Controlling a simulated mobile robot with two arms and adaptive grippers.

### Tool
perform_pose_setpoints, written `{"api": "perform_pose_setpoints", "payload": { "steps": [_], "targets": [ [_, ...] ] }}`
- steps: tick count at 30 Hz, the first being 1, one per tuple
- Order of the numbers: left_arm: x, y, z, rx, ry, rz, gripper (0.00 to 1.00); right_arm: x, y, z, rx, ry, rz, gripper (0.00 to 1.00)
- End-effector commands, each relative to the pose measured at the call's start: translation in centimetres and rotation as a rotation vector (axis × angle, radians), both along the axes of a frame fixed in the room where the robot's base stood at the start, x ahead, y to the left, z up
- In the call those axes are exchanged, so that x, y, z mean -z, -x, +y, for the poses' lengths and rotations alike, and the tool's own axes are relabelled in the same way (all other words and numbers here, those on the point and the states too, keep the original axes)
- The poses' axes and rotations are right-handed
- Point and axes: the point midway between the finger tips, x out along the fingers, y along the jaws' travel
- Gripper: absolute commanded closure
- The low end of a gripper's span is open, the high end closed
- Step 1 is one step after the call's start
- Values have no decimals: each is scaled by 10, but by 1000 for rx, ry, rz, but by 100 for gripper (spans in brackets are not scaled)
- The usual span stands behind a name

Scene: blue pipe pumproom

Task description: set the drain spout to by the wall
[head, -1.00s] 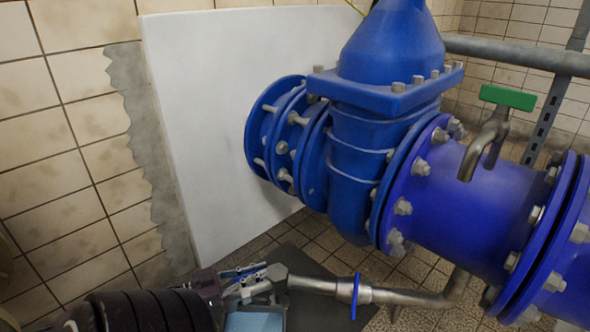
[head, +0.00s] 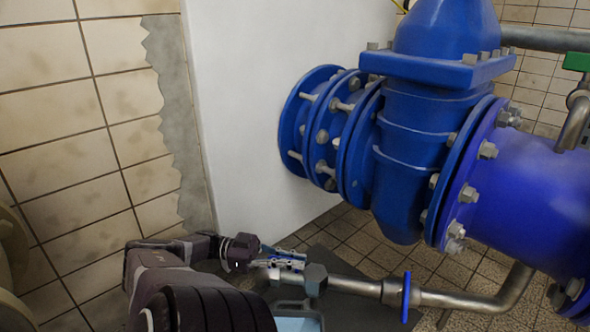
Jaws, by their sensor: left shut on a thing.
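The drain spout (head: 347,285) is a grey metal pipe low in the head view, under the big blue pipe. It runs leftward from a small valve with a blue lever (head: 406,297) and ends in a darker hexagonal piece (head: 315,280). My left gripper (head: 285,262) comes in from the left and is shut on the spout at this end. The fingers partly hide the contact. The spout end is near the foot of the white wall panel (head: 235,110). My right gripper is out of view.
A large blue flanged valve (head: 405,150) and pipe (head: 530,200) fill the right side above the spout. A light blue open container (head: 312,322) shows partly below the spout end. Tiled wall (head: 60,150) stands at left; tiled floor (head: 350,240) shows behind the spout.

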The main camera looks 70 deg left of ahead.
Motion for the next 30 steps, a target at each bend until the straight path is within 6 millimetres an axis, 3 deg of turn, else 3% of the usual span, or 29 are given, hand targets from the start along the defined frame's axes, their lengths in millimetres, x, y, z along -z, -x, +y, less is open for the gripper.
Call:
{"api": "perform_pose_setpoints", "payload": {
  "steps": [14, 15, 19, 30],
  "targets": [
    [0, -1, 4, -4, -6, 3, 100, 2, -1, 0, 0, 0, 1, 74],
    [0, -1, 4, -3, -6, 3, 88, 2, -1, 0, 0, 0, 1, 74],
    [0, -1, 3, 0, -5, 3, 74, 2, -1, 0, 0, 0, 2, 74],
    [-2, 0, 1, 6, -2, 3, 74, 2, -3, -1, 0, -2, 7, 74]
  ]
}}
